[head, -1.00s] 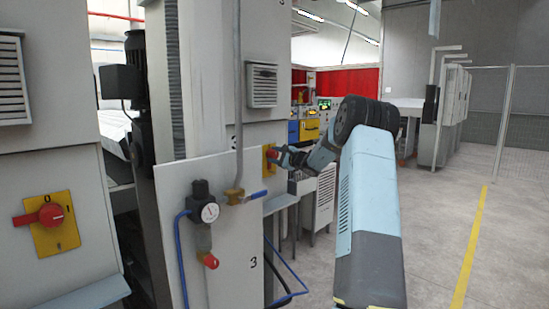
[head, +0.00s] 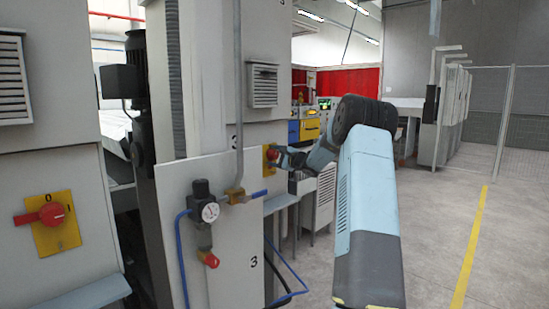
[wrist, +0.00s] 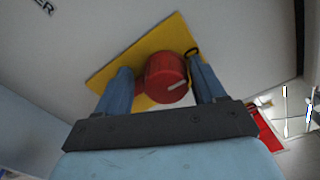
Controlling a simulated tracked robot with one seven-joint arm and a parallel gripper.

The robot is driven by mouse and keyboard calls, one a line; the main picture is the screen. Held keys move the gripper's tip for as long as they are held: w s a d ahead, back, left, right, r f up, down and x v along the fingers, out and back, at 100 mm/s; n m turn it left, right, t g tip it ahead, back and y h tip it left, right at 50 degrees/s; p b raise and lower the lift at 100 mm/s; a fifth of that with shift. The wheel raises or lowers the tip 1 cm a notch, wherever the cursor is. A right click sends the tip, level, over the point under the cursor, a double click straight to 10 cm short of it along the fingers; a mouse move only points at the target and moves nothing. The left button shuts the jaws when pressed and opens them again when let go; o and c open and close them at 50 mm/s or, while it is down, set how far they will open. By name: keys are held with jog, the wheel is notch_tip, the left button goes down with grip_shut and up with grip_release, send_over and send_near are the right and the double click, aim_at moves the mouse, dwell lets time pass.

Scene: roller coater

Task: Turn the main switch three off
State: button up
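The main switch is a red rotary knob with a white mark, on a yellow plate (wrist: 133,66) fixed to a grey panel. In the wrist view the knob (wrist: 165,76) lies between the two blue fingers of my gripper (wrist: 160,85), close to both. The fingers are apart; whether they press on the knob is unclear. The white mark points toward the right finger. In the head view my gripper (head: 284,158) is at the small yellow-plated switch (head: 271,157) on the cabinet marked 3, right of the column. The fingertips are too small there to judge.
Another red switch on a yellow plate (head: 57,238) sits on the nearer cabinet at left. A pressure gauge (head: 210,212) with blue hoses and a pipe stands in front of the panel. A light ledge (head: 281,203) juts out below my gripper. The floor at right is open.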

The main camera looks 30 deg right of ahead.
jog(key=shift+d, duration=0.15)
jog(key=shift+s+d+r, duration=0.1)
jog(key=shift+s+d, duration=0.1)
jog(key=shift+s, duration=0.25)
jog(key=shift+v, duration=6.35)
jog(key=shift+s+a, duration=0.1)
